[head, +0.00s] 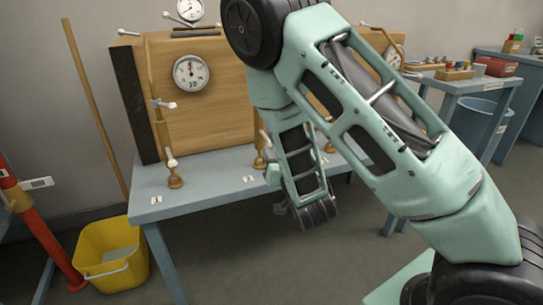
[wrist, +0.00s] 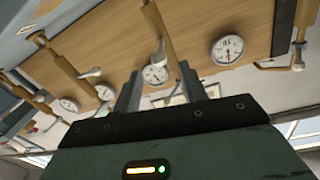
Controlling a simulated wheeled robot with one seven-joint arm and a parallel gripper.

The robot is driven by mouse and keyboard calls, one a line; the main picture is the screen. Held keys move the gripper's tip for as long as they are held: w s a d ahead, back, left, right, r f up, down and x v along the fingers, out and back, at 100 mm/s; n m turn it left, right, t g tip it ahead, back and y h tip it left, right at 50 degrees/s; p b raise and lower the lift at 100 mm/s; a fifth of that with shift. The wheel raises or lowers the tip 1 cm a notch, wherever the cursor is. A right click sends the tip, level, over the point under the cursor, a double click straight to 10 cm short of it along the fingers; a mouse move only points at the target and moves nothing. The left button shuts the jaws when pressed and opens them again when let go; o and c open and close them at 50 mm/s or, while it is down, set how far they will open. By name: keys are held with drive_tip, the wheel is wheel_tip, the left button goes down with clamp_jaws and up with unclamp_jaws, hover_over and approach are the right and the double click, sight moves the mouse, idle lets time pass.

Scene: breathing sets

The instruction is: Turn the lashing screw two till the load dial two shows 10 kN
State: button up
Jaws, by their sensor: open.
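Upright brass-coloured lashing screws with light-tipped handles stand along the blue bench (head: 215,185). Which numbers these carry I cannot tell. My fingertips are unclear in the head view.
Another dial (head: 190,10) sits above the crate, and one (head: 394,57) to the right. A yellow bucket (head: 110,258) and a red pole (head: 45,235) stand at left. A side bench (head: 462,82) and a blue bin (head: 475,125) are at right. Floor before the bench is open.

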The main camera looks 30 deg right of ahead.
sight(264, 135)
drive_tip(key=shift+w+d+f+b, duration=0.1)
drive_tip(key=shift+w+f+b, duration=0.15)
drive_tip(key=shift+b, duration=0.8)
drive_tip(key=x, duration=0.5)
drive_tip(key=shift+w+d+r, duration=0.1)
drive_tip(key=shift+w+r, duration=0.1)
drive_tip(key=shift+w, duration=0.15)
drive_tip(key=shift+c, duration=0.2)
